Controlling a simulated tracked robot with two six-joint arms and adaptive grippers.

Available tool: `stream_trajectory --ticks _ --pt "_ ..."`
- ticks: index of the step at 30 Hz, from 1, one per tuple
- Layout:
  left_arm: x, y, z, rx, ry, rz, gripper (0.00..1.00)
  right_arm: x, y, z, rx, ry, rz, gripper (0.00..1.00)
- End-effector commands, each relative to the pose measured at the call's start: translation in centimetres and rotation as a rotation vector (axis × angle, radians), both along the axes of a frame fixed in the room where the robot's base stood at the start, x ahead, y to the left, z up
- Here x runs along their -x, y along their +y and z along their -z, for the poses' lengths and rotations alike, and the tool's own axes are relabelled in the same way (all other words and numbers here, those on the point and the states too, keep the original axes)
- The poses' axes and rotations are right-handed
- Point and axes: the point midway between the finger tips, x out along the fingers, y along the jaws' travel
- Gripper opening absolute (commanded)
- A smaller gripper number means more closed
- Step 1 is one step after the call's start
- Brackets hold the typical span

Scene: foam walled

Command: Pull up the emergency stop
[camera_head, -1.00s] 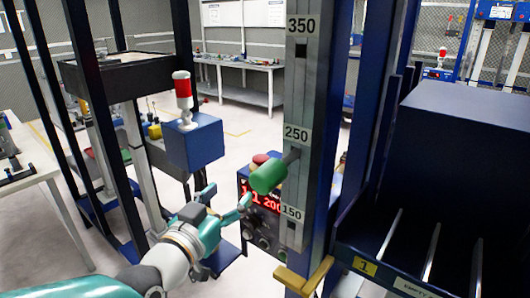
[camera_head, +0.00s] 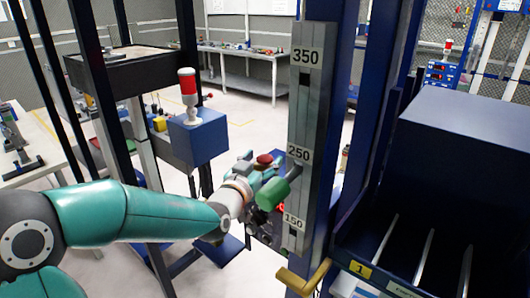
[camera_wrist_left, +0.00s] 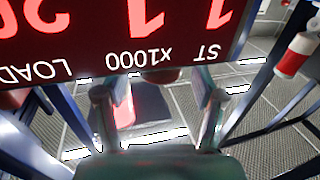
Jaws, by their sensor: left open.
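The emergency stop, a red mushroom button (camera_head: 265,159), sits at the top of the control box beside the column, mostly above and behind the green handle (camera_head: 272,194). My left gripper (camera_head: 262,172) is open at the control box, close to the red button; its fingers are partly hidden by the green handle. In the left wrist view the two fingers of the gripper (camera_wrist_left: 158,100) stand apart with nothing between them. A dark red part (camera_wrist_left: 160,75) shows beyond them at the edge of the red digit display (camera_wrist_left: 120,35), which appears upside down. My right gripper is not in view.
The scaled column (camera_head: 303,130) with the green handle stands right of the gripper. A yellow lever (camera_head: 305,280) is at its foot. A blue box with a red and white lamp (camera_head: 189,86) stands to the left. A shelf with dividers (camera_head: 420,260) is at right.

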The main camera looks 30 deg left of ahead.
Motion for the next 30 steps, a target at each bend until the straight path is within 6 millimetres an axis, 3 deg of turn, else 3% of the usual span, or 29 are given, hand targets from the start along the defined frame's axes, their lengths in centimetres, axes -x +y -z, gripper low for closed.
stream_trajectory --ticks 6,14,27,30 --pt "-1.5 0.3 0.0 0.000 0.000 0.000 0.69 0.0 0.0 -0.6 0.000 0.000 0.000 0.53" --pt "-1.5 0.4 0.1 0.000 0.000 -0.001 0.69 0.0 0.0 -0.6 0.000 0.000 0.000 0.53" --pt "-1.5 0.4 0.0 0.000 0.000 -0.001 0.00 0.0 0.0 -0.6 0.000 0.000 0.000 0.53" --pt "-1.5 0.4 0.0 0.000 0.000 -0.001 0.00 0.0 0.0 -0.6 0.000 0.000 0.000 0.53"
